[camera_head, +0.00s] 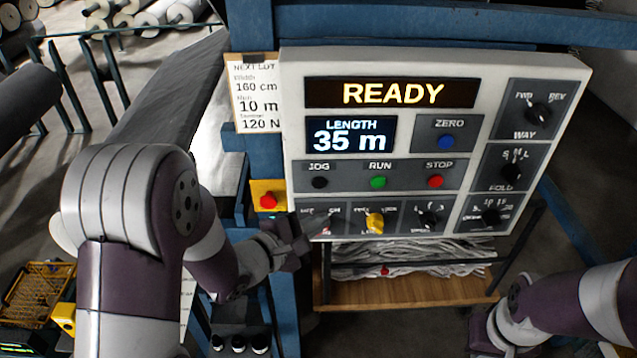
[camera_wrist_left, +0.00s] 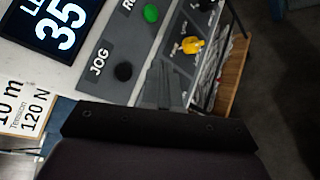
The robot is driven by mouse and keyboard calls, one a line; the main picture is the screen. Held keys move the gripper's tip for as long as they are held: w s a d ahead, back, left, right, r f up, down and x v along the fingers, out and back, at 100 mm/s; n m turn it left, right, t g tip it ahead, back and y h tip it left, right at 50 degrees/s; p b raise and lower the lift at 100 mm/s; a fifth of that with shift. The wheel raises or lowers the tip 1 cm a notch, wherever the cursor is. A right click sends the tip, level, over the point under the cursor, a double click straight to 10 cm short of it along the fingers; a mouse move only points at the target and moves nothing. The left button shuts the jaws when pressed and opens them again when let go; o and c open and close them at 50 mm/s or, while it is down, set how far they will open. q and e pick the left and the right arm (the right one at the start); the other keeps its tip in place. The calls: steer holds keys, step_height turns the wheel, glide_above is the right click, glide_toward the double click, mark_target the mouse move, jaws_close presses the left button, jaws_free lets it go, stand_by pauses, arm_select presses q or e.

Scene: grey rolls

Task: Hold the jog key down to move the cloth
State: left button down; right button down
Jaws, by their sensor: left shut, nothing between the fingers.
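The black JOG key (camera_head: 320,183) is on the grey control panel, left of the green RUN key. It also shows in the left wrist view (camera_wrist_left: 124,71), uncovered. My left gripper (camera_head: 312,228) is shut and empty, in front of the panel's lower left, below the JOG key. In the left wrist view its fingertips (camera_wrist_left: 160,80) point at the panel beside the key; I cannot tell whether they touch the panel. Grey cloth (camera_head: 165,90) stretches at the left, and pale folded cloth (camera_head: 410,258) lies under the panel. My right gripper (camera_head: 485,332) is partly visible at lower right.
The display (camera_head: 392,93) reads READY and the length display (camera_head: 350,135) reads 35 m. The red STOP key (camera_head: 435,181), a yellow knob (camera_head: 375,222) and a red button on a yellow box (camera_head: 268,198) are near. A lot card (camera_head: 257,95) hangs left.

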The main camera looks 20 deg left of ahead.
mark_target(319, 183)
arm_select(q)
steer(key=w, duration=0.2)
steer(key=w+a, duration=0.1)
steer(key=w, duration=0.3)
steer(key=shift+w+a+r, duration=0.1)
steer(key=shift+w+a, duration=0.15)
steer(key=shift+a, duration=0.15)
arm_select(e)
steer(key=shift+s+d+r, duration=0.1)
steer(key=shift+s, duration=0.2)
stand_by(1.4)
arm_select(q)
steer(key=shift+w+a+p, duration=0.15)
steer(key=shift+w+p, duration=0.3)
steer(key=shift+p, duration=0.1)
arm_select(e)
steer(key=shift+r, duration=0.4)
